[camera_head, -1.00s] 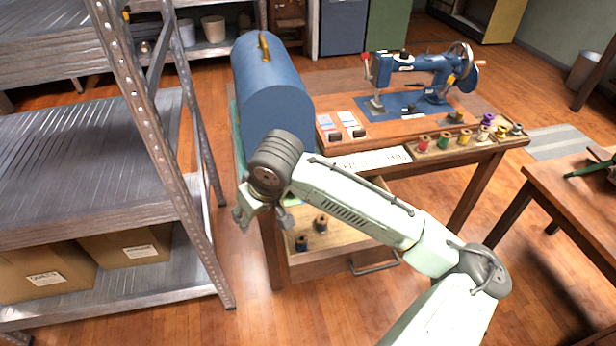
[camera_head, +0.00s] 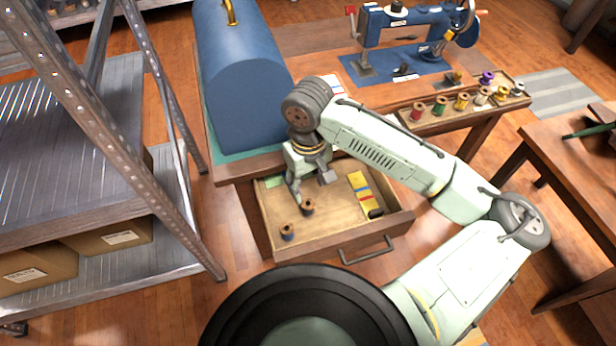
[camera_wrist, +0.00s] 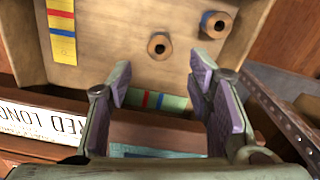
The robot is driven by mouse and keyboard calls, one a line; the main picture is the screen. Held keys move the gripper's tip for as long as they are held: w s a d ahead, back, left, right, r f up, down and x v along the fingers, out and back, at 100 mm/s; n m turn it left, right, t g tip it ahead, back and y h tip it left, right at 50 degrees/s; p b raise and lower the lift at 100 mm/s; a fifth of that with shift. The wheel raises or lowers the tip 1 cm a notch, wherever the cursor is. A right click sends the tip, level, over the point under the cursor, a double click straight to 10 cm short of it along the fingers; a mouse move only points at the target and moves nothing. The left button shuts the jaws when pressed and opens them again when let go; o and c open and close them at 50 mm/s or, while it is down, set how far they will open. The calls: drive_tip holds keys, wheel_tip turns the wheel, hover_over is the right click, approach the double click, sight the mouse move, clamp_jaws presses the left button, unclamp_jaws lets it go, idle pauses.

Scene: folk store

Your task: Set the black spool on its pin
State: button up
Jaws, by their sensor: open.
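A dark spool with wooden ends (camera_head: 307,207), seemingly the black one, stands upright in the open drawer (camera_head: 338,244). It also shows in the wrist view (camera_wrist: 160,45), where its top flange hides most of its thread. A navy-looking spool (camera_head: 287,231) stands beside it, nearer the drawer's left front; it shows in the wrist view too (camera_wrist: 215,22). My gripper (camera_head: 311,187) is open and empty over the drawer, just behind the dark spool. The spool rack (camera_head: 435,122) on the table holds several coloured spools. I cannot make out an empty pin.
A yellow striped strip (camera_head: 359,187) and a small dark object (camera_head: 376,213) lie in the drawer's right part. The blue domed case (camera_head: 240,85) stands behind the drawer. A blue sewing machine (camera_head: 420,25) is at the back. A metal shelf (camera_head: 130,125) stands left.

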sight(308, 201)
drive_tip(key=shift+f+b, duration=2.85)
drive_tip(key=shift+f, duration=1.4)
drive_tip(key=shift+c, duration=0.4)
drive_tip(key=c, duration=0.7)
drive_tip(key=shift+o, duration=0.2)
drive_tip(key=shift+r, duration=0.2)
drive_tip(key=shift+r+p, duration=2.35)
